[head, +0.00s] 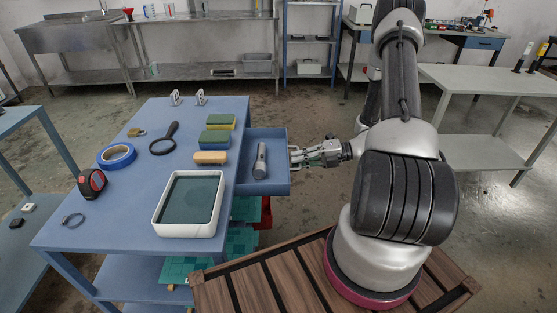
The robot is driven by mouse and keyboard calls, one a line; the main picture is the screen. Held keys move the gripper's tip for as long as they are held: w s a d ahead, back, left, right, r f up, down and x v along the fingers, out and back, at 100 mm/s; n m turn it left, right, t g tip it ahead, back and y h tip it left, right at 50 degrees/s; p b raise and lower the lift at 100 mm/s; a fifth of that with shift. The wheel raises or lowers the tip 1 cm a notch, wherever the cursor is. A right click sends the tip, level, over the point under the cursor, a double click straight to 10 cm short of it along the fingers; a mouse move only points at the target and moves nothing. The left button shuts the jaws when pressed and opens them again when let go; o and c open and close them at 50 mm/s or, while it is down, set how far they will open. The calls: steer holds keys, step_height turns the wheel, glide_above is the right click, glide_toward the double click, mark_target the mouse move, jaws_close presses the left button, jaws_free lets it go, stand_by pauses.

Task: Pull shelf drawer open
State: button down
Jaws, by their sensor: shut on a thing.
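A blue shelf drawer (273,184) sticks out from the right side of the blue table (120,204). It stands open, and its inside shows. A grey cylindrical tool (260,163) lies in it, toward the left. My gripper (297,156) reaches in from the right at the drawer's outer right face. Its fingers are shut on what seems to be the drawer's handle, which the fingers mostly hide.
On the table are a white tray (160,230), a magnifying glass (163,143), blue tape (116,164), a tape measure (92,182), sponges (215,140) and a wooden-backed brush (210,157). A grey table (490,92) stands at right. Open floor lies behind the drawer.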

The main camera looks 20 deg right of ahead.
steer(key=shift+f+v, duration=0.2)
steer(key=shift+v, duration=0.7)
steer(key=shift+f+v, duration=0.15)
steer(key=shift+v, duration=0.75)
steer(key=shift+f+v, duration=0.2)
steer(key=shift+v, duration=0.7)
steer(key=shift+d, duration=0.1)
steer(key=c, duration=1.5)
jaws_free()
steer(key=v, duration=1.2)
